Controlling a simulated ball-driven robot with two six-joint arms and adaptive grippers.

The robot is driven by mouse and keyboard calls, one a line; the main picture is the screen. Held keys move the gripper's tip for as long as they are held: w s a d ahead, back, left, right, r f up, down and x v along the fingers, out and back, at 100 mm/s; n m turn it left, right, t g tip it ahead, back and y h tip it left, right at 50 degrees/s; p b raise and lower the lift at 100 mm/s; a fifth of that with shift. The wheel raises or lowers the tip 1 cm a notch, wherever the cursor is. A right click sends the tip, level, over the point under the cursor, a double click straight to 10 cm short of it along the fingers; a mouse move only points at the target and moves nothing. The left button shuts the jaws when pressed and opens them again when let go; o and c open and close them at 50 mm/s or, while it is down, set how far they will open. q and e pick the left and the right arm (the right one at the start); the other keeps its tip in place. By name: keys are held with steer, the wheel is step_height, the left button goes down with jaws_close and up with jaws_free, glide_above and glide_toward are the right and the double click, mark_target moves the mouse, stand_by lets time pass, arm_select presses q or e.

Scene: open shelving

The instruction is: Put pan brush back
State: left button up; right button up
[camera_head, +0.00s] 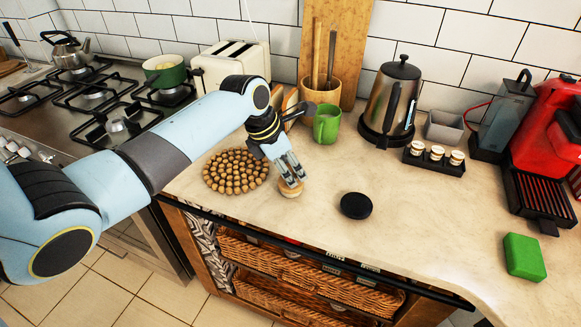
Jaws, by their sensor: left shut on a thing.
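My left gripper (290,178) reaches down over the counter from the left. It is shut on the pan brush (291,190), a small round pale wooden piece under the fingertips. The brush is at or just above the counter top; I cannot tell whether it touches. The fingers hide its upper part. My right gripper is not in view.
A beaded trivet (236,171) lies left of the brush and a black disc (356,206) to its right. A green mug (327,124), a utensil pot (320,92) and a kettle (391,100) stand behind. A green sponge (523,257) lies at right. The front right counter is mostly clear.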

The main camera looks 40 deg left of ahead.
arm_select(q)
steer(key=o, duration=1.1)
steer(key=shift+f, duration=0.1)
steer(key=p+v, duration=0.1)
steer(key=v, duration=1.1)
